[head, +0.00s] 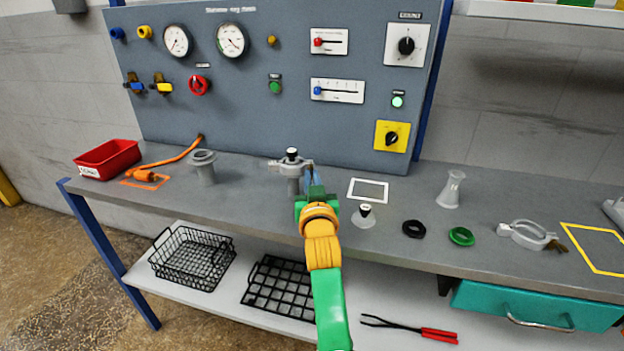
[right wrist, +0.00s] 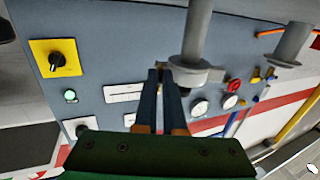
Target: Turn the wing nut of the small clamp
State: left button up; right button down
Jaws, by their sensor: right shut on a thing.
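The small clamp (head: 276,165) is a light grey ring around the top of a grey pipe stub that stands on the bench. A black-topped piece (head: 292,153) sits above it. In the right wrist view, which is turned upside down, the clamp (right wrist: 195,75) is beside the fingertips. My right gripper (head: 311,176) is at the clamp's right side, its blue fingers shut on the wing nut. The fingertips (right wrist: 160,72) are close together in the right wrist view and largely hide the wing nut. My left gripper is not in view.
The control panel (head: 290,110) rises close behind the clamp. A grey flanged stub (head: 203,168) and a red bin (head: 107,158) are to the left.

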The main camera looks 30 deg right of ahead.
jog(key=c, duration=1)
grip_release()
